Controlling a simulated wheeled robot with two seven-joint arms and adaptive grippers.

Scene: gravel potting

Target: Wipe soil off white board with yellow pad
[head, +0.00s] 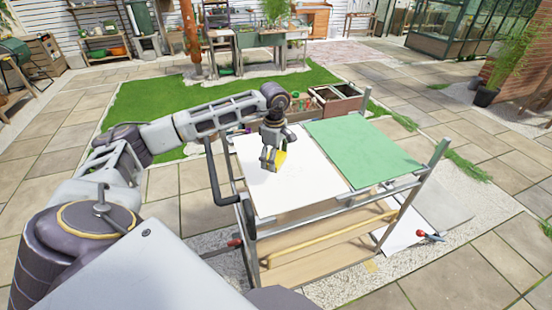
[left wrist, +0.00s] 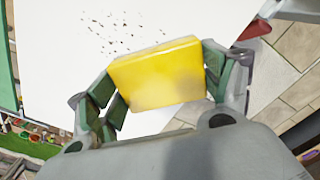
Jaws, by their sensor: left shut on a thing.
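The white board (head: 297,192) lies flat on the left half of a metal trolley top. The yellow pad (head: 281,158) is in my left gripper (head: 270,165), over the middle of the board. In the left wrist view the yellow pad (left wrist: 158,74) sits between both fingers of my left gripper (left wrist: 160,88), which is shut on it. Dark specks of soil (left wrist: 120,35) lie on the white board (left wrist: 60,65) beyond the pad. I cannot tell whether the pad touches the board. My right gripper is not in view.
A green board (head: 362,152) covers the right half of the trolley top. The trolley has a black handle (head: 222,180) on its left and a wooden lower shelf (head: 325,245). Planter boxes (head: 335,98) stand behind it. A red-handled tool (head: 430,236) lies at right.

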